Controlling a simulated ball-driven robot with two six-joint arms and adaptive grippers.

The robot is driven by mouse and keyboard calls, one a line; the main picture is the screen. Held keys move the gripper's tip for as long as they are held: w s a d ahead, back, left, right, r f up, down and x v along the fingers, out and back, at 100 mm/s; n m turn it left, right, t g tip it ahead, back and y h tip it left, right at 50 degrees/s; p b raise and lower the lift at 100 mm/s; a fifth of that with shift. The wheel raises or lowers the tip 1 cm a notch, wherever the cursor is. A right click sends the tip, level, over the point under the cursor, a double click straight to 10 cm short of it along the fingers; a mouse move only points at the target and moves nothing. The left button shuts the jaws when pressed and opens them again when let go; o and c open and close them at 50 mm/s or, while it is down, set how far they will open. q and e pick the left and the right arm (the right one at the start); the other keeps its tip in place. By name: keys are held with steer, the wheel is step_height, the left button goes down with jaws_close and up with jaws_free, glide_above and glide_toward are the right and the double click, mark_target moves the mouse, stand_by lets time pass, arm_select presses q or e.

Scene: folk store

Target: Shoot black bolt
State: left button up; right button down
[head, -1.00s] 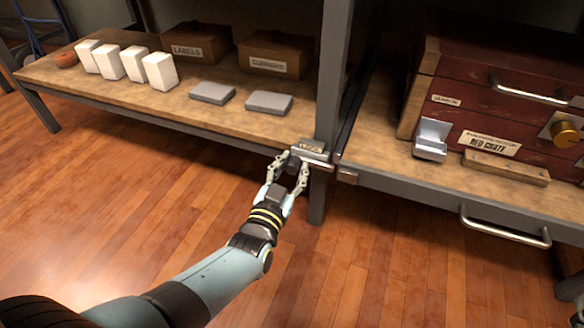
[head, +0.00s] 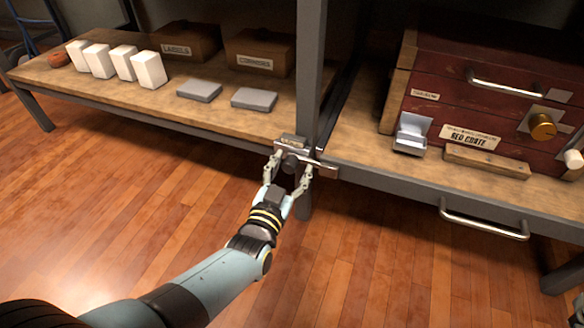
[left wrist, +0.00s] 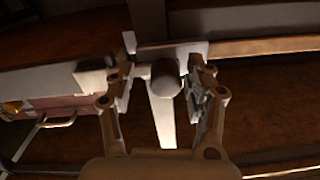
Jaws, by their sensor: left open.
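The bolt (head: 322,166) is a metal bar mounted at the front edge of the shelves, by the grey post. It spans from its labelled plate (head: 292,141) on the left to the catch at the right-hand shelf. Its dark round knob (head: 290,163) faces me, and it also shows in the left wrist view (left wrist: 166,78). My left gripper (head: 288,173) is open, with one finger on each side of the knob. In the left wrist view the fingers (left wrist: 162,80) stand apart from the knob with gaps on both sides.
A red crate (head: 480,80) with handles and a brass knob (head: 542,127) stands on the right shelf. A small metal holder (head: 412,132) and a wooden block (head: 487,160) sit before it. White boxes (head: 122,62) and labelled cartons (head: 258,52) fill the left shelf. The floor below is clear.

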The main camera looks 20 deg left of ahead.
arm_select(q)
steer(key=s, duration=0.7)
steer(key=shift+s, duration=0.15)
stand_by(0.5)
